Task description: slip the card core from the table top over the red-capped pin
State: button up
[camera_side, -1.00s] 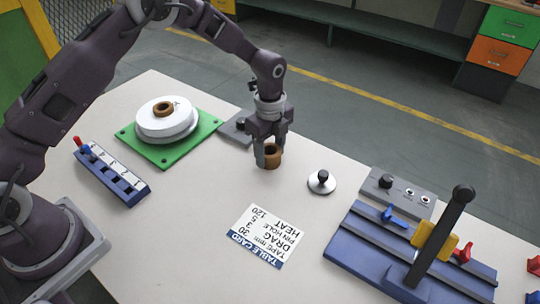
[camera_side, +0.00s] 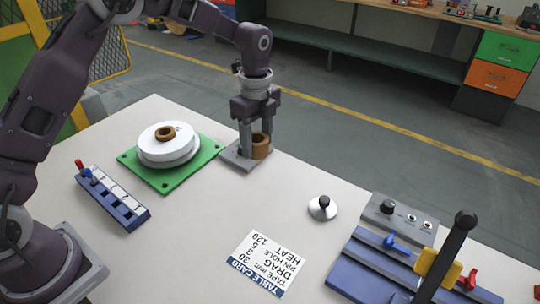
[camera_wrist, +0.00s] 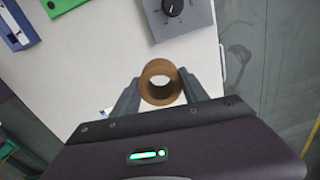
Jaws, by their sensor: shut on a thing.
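The card core, a short brown ring, is held between the two fingers of my gripper (camera_side: 257,144). In the side view the core (camera_side: 262,146) is by the small grey plate, partly covered by a finger. In the wrist view the core (camera_wrist: 147,84) sits between the fingertips with its open hole facing the camera. My gripper is shut on it. A small red cap (camera_side: 79,162) stands at the far end of the blue numbered rack (camera_side: 135,221), to the left of my gripper; the pin under it is hard to make out.
A green plate (camera_side: 183,180) carries a white spool (camera_side: 168,153) with another brown ring (camera_side: 165,132) on top. A grey dial box (camera_wrist: 180,18) lies near the core. A black-knobbed disc (camera_side: 323,208), a printed card (camera_side: 267,262) and a blue lever fixture (camera_side: 365,275) occupy the right side.

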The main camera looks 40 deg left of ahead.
jog(key=s+a+n, duration=0.3)
jog(key=a, duration=0.6)
jog(key=s+a+n, duration=0.3)
jog(key=s+a, duration=0.1)
jog(key=a, duration=0.5)
jog(key=s+a+r+n, duration=0.1)
jog(key=s+a+n, duration=0.1)
jog(key=a, duration=0.7)
jog(key=shift+s+n, duration=0.4)
jog(key=shift+s, duration=0.45)
jog(key=s+a+n, duration=0.4)
jog(key=s+a, duration=0.3)
jog(key=s, duration=0.1)
jog(key=r+n, duration=0.1)
jog(key=n, duration=0.3)
send_over(77, 161)
jog(key=shift+r, duration=0.1)
jog(key=shift+f, duration=4.3)
